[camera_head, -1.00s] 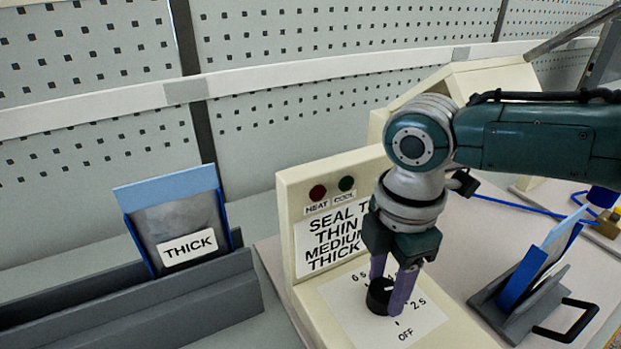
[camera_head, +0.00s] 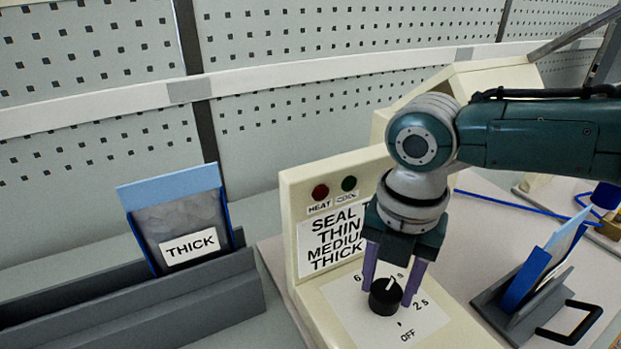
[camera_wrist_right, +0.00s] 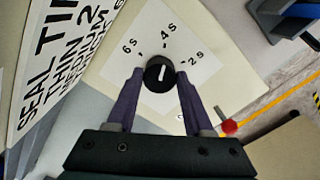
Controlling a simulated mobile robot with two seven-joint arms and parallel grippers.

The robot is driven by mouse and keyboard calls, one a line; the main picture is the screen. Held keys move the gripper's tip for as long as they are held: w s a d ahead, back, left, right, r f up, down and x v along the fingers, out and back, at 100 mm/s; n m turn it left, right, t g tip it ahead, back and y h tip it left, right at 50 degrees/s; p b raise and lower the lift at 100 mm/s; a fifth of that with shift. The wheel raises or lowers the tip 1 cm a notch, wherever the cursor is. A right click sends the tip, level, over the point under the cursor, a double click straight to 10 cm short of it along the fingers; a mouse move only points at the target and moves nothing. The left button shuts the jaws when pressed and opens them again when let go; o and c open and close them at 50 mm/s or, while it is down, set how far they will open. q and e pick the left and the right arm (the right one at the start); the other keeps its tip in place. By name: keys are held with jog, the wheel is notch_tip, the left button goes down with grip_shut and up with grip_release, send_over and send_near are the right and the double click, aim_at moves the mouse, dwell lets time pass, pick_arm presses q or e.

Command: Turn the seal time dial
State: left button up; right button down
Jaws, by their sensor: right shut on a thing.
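The seal time dial (camera_head: 385,297) is a round black knob with a white pointer line, on a white scale plate of the cream sealer. In the right wrist view the dial (camera_wrist_right: 159,74) shows 6 s, 4 s and 2 s marks around it, and its pointer line lies roughly toward 4 s. My right gripper (camera_head: 393,298) points down with its purple fingers on either side of the dial, shut on it. The fingertips also flank it in the right wrist view (camera_wrist_right: 158,78). My left gripper is not in view.
The sealer's sign (camera_head: 336,238) lists thin, medium and thick settings, under a red and a green lamp. A pouch labelled THICK (camera_head: 185,225) stands in a grey rack (camera_head: 150,305) at left. A grey holder with a blue pouch (camera_head: 535,285) stands at right.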

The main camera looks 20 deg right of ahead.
aim_at(387, 290)
jog(key=shift+a+n, duration=0.1)
jog(key=shift+n, duration=0.3)
jog(key=shift+c, duration=1.4)
grip_release()
notch_tip(387, 290, up, 10)
jog(key=shift+p, duration=0.35)
